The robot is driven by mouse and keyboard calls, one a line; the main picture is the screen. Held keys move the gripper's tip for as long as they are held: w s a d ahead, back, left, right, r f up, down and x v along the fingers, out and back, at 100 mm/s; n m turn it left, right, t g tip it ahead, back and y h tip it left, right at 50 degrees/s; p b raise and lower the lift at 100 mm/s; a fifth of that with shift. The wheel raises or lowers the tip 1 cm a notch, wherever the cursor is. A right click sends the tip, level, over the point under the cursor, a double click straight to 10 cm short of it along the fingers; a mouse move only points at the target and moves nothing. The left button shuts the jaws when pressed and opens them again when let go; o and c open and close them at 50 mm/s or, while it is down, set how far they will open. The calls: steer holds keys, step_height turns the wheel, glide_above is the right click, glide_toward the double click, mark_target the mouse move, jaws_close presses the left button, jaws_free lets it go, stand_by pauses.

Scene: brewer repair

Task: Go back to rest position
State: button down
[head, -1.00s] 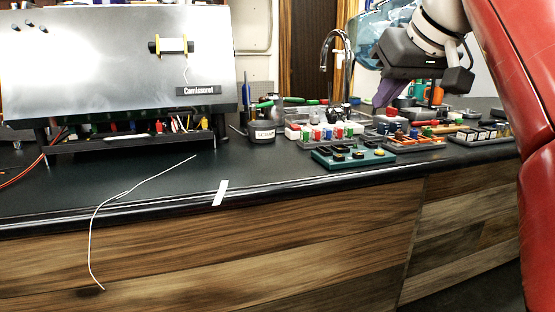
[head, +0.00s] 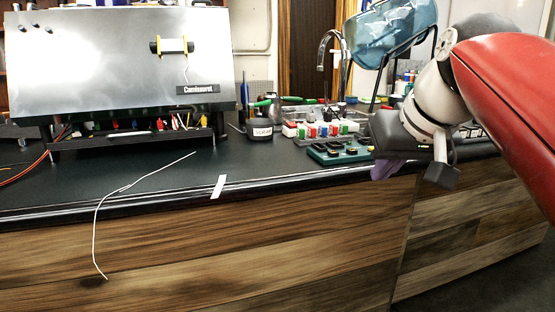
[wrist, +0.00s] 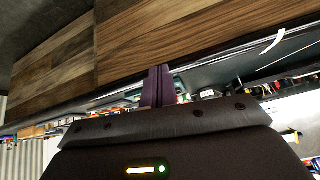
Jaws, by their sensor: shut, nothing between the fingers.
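My gripper is at the right in the head view, in front of the counter's front edge, with its purple fingers (head: 384,170) pointing down and partly hidden by the dark gripper body. In the wrist view the two purple fingers (wrist: 158,86) are pressed together with nothing between them. My red and white arm reaches in from the right.
A steel brewer (head: 120,60) stands on the black counter (head: 250,165) at the left. A thin white wire (head: 130,186) hangs over the counter edge near a white strip (head: 219,187). A green tray (head: 340,153) and colored parts (head: 320,130) stand near my gripper.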

steer(key=s+f, duration=0.4)
steer(key=f, duration=0.4)
steer(key=s+f+m+g+h, duration=0.1)
steer(key=s+f, duration=0.4)
steer(key=f, duration=0.4)
steer(key=s+a+f, duration=0.1)
steer(key=s+f, duration=0.3)
steer(key=f, duration=0.5)
steer(key=shift+s+f+m+h, duration=0.2)
steer(key=shift+s+m+h, duration=0.1)
steer(key=shift+s+h, duration=0.1)
steer(key=c, duration=2.1)
jaws_free()
steer(key=shift+c, duration=0.2)
